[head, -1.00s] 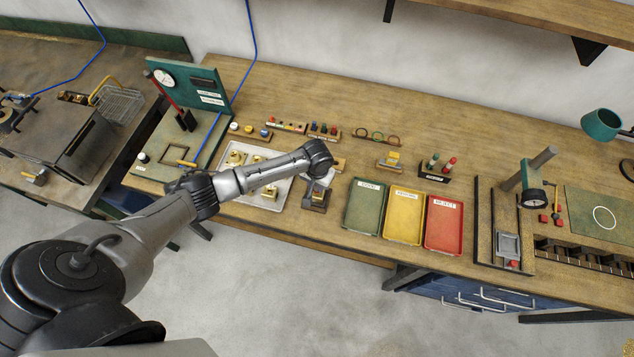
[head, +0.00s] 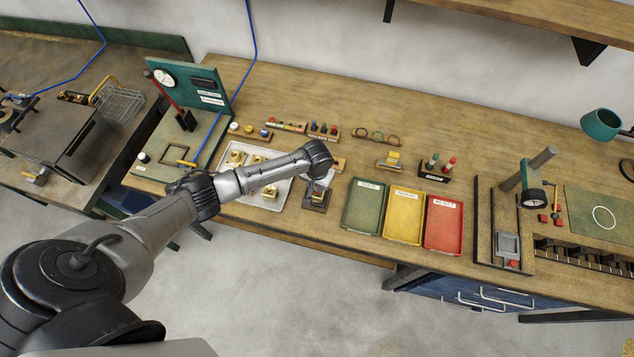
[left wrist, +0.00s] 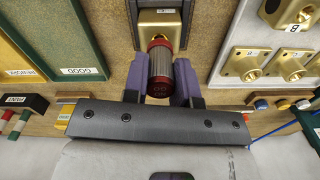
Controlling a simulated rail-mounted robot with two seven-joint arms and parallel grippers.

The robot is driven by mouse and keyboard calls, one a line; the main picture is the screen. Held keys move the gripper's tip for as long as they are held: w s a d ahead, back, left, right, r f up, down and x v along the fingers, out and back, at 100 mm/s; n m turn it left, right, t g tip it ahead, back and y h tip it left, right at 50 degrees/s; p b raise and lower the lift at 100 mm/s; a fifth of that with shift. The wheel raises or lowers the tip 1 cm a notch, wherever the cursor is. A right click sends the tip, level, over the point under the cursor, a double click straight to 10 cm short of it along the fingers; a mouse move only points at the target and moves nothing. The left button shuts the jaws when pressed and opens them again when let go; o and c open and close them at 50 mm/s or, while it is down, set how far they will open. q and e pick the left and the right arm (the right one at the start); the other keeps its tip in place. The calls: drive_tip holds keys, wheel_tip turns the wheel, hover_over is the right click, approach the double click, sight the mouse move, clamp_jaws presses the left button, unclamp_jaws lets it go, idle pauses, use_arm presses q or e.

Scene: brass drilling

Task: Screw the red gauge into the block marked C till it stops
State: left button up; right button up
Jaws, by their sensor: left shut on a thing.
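In the left wrist view, my left gripper (left wrist: 161,82) has its purple fingers shut on the red gauge (left wrist: 160,70), a ribbed metal cylinder with red ends. The gauge's far end is at the brass block (left wrist: 158,28), which sits in a dark holder; I cannot tell how deep it is in the block. In the head view, my left gripper (head: 321,178) is over the dark holder (head: 316,200), and the gauge is hidden there. My right gripper is not in view.
A pale tray (head: 284,192) with several brass blocks lies left of the holder. Green (head: 364,209), yellow (head: 404,217) and red (head: 444,225) trays stand to its right. Racks with coloured gauges (head: 323,131) stand behind. The back of the bench is clear.

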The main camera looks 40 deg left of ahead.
use_arm(q)
drive_tip(key=shift+f, duration=0.15)
idle(0.4)
drive_tip(key=shift+f+p, duration=0.15)
drive_tip(key=shift+p, duration=0.15)
idle(0.3)
idle(0.5)
drive_tip(key=m, duration=1.2)
drive_tip(key=shift+f+m, duration=0.1)
drive_tip(key=shift+m, duration=0.3)
